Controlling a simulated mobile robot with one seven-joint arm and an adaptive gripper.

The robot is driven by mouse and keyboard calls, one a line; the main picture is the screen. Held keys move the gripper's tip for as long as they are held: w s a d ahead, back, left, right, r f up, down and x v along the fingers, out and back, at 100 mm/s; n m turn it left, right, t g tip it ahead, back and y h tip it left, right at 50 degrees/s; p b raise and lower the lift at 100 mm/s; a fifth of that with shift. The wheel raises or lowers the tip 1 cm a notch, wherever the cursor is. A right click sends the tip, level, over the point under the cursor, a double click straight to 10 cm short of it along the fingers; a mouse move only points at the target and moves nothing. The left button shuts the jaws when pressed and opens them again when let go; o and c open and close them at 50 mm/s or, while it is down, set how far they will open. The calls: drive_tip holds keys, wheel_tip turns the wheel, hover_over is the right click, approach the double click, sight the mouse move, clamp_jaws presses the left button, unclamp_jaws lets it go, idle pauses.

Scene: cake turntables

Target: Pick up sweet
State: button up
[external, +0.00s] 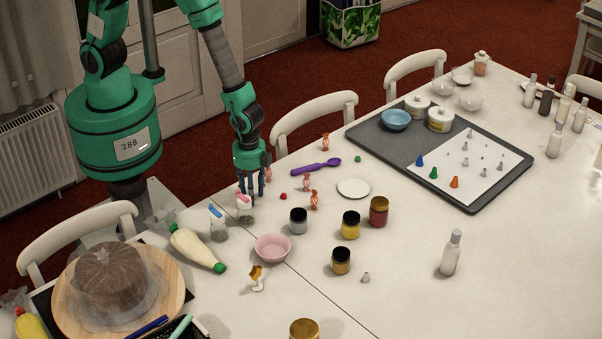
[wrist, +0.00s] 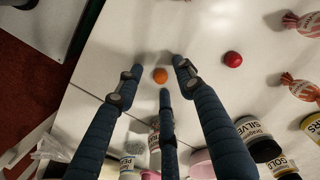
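My gripper (wrist: 158,80) is open, its three dark fingers spread and pointing down at the table near its edge. It also shows in the external view (external: 254,190). A small orange ball-shaped sweet (wrist: 160,75) lies on the white table between the fingertips, with gaps visible around it. The fingers hide it in the external view. A red round sweet (wrist: 233,59) lies to its right and also shows in the external view (external: 283,196). Striped wrapped sweets lie farther right (wrist: 299,86), also in the external view (external: 307,183). A green ball (external: 357,159) lies beyond them.
Jars with pink and blue labels (external: 245,210) (external: 219,225) stand close to my gripper. A white chair (external: 311,122) stands at the table edge.

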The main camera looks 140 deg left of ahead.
idle(0.3)
drive_tip(key=c, duration=0.8)
drive_tip(key=shift+r, duration=0.1)
drive_tip(key=shift+r, duration=0.55)
drive_tip(key=shift+s+d+r+p, duration=0.1)
drive_tip(key=shift+s+r+p, duration=0.2)
drive_tip(key=shift+r, duration=0.3)
drive_tip(key=shift+s+d+r+p, duration=0.1)
drive_tip(key=shift+s+r+p, duration=0.15)
drive_tip(key=shift+r, duration=0.35)
drive_tip(key=s+d, duration=0.1)
drive_tip(key=s, duration=0.3)
drive_tip(key=s+d+r+p, duration=0.1)
drive_tip(key=s+d, duration=0.1)
drive_tip(key=s, duration=0.3)
drive_tip(key=s+d, duration=0.1)
drive_tip(key=s, duration=0.4)
drive_tip(key=shift+d+r, duration=0.15)
drive_tip(key=shift+d, duration=0.25)
